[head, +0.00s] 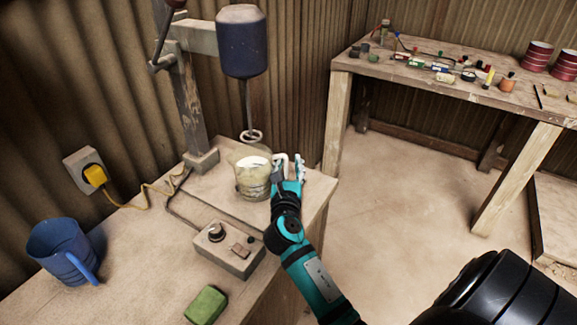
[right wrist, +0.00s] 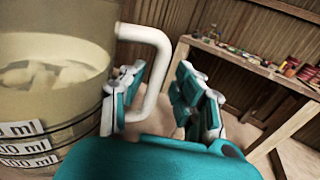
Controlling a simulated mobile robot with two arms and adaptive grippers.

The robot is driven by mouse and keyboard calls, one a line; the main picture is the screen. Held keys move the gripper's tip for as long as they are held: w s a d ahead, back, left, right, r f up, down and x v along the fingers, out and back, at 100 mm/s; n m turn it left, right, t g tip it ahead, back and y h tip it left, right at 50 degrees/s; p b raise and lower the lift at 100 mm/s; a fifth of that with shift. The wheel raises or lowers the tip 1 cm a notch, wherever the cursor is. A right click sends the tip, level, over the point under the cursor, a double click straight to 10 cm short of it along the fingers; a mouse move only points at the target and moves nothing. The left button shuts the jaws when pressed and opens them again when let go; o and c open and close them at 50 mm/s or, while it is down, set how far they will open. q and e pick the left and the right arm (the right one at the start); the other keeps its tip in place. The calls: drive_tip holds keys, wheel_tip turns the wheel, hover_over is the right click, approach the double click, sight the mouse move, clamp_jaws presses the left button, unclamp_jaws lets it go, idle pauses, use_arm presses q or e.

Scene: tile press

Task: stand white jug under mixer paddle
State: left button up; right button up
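The white jug (head: 252,182) stands upright below the mixer paddle (head: 250,136) on the bench. It is translucent, with volume marks and pale contents, and fills the left of the right wrist view (right wrist: 45,95). The ring-shaped paddle hangs just above the jug's mouth in the picture; exact centring is hard to judge. My right gripper (head: 288,170) is at the jug's handle side. In the right wrist view its fingers (right wrist: 160,100) stand apart with the white handle (right wrist: 158,75) between them; the right finger shows a gap to it. My left gripper is not in view.
The mixer's dark motor (head: 241,42) hangs from a post (head: 188,105). A control box (head: 230,248), a blue mug (head: 62,248) and a green block (head: 206,305) occupy the bench front. A cluttered table (head: 460,88) stands behind right, with open floor between.

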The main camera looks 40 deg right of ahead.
drive_tip(key=shift+a+f, duration=0.1)
drive_tip(key=shift+a, duration=0.05)
drive_tip(key=v, duration=1.2)
